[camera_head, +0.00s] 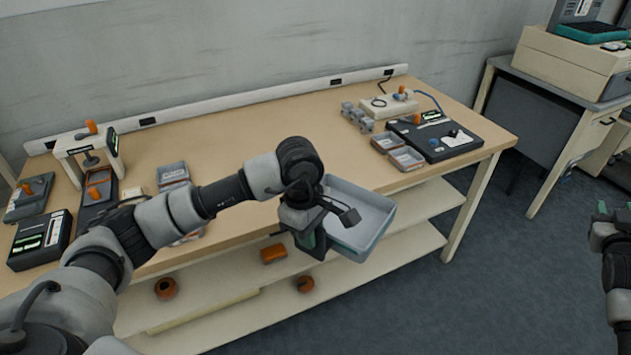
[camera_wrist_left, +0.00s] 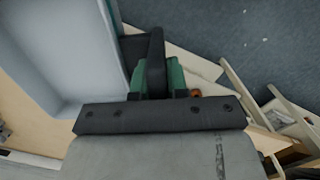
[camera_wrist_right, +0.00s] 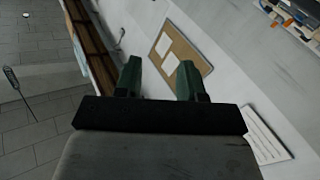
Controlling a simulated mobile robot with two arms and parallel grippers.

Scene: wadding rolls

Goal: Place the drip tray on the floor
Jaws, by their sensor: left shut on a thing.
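The drip tray (camera_head: 372,210) is a shallow grey-blue rectangular tray. It is held up in the air, tilted, in front of the workbench's front edge. My left gripper (camera_head: 312,236) is shut on its near left side. In the left wrist view the tray (camera_wrist_left: 62,55) fills the upper left, beside the green fingers (camera_wrist_left: 158,78). The floor (camera_head: 540,265) is dark blue-grey and shows to the right of the bench. My right gripper (camera_head: 606,225) is partly cut off at the right edge. In the right wrist view its green fingers (camera_wrist_right: 159,80) are apart and empty.
The workbench (camera_head: 300,130) carries devices and small trays. Its lower shelf (camera_head: 410,225) holds orange parts (camera_head: 274,253). A desk (camera_head: 540,85) with equipment stands at the back right. Open floor lies between the bench and my right arm.

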